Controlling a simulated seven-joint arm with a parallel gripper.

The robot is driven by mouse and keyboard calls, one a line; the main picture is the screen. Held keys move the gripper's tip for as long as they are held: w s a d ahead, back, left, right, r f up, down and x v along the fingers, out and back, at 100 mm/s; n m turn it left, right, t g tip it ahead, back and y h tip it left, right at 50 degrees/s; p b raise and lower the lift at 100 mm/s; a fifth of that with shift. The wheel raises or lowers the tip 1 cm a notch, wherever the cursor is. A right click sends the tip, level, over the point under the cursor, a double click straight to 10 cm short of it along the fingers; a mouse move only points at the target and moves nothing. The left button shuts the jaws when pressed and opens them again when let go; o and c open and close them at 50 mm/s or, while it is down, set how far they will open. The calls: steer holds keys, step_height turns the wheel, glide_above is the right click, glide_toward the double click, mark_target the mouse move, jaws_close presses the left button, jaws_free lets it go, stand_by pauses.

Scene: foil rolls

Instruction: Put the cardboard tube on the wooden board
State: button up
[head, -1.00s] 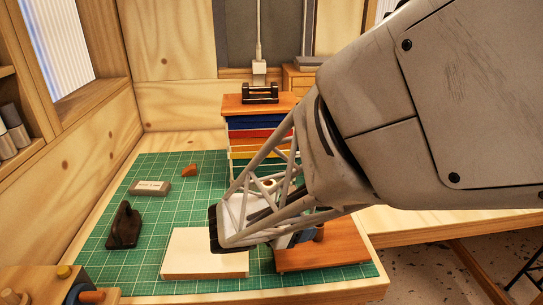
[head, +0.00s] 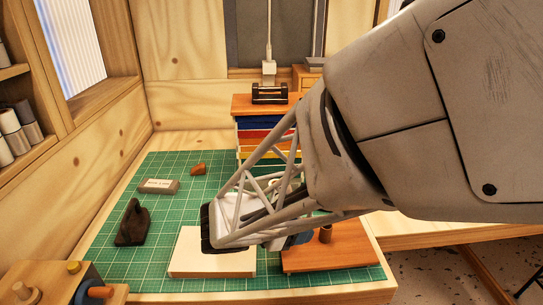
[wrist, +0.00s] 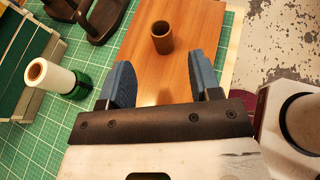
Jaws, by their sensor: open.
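The cardboard tube (wrist: 162,38) is a short brown hollow cylinder, standing upright on the reddish-brown wooden board (wrist: 150,72). In the head view, the tube (head: 326,234) stands on the wooden board (head: 345,258), just right of my gripper (head: 297,238), whose fingers are mostly hidden by my wrist frame. In the wrist view my gripper (wrist: 161,80) is open, with two blue finger pads wide apart and nothing between them. The tube is beyond the fingertips, apart from both.
A pale board (head: 212,253) lies left of the wooden board on the green mat (head: 165,225). A white roll (wrist: 48,74) with green is left of my fingers in the wrist view. A dark block (head: 132,222) and a grey block (head: 158,186) are farther left. Stacked coloured drawers (head: 262,125) stand behind.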

steer(key=shift+s+d+m+g, duration=0.2)
steer(key=shift+d+m+g, duration=0.1)
steer(key=shift+d+m, duration=0.1)
steer(key=s+d+r+m+g+y, duration=0.1)
steer(key=s+d+r+m+y, duration=0.2)
steer(key=s+m+y, duration=0.3)
steer(key=s+d+r+m+g+y, duration=0.1)
steer(key=s+d+r+m+y, duration=0.3)
steer(key=m, duration=1.2)
steer(key=s+d+y, duration=0.1)
steer(key=s+y, duration=0.1)
steer(key=s, duration=0.2)
steer(key=shift+s+d+r+y, duration=0.15)
steer(key=shift+s+d+y, duration=0.1)
steer(key=shift+d+y, duration=0.1)
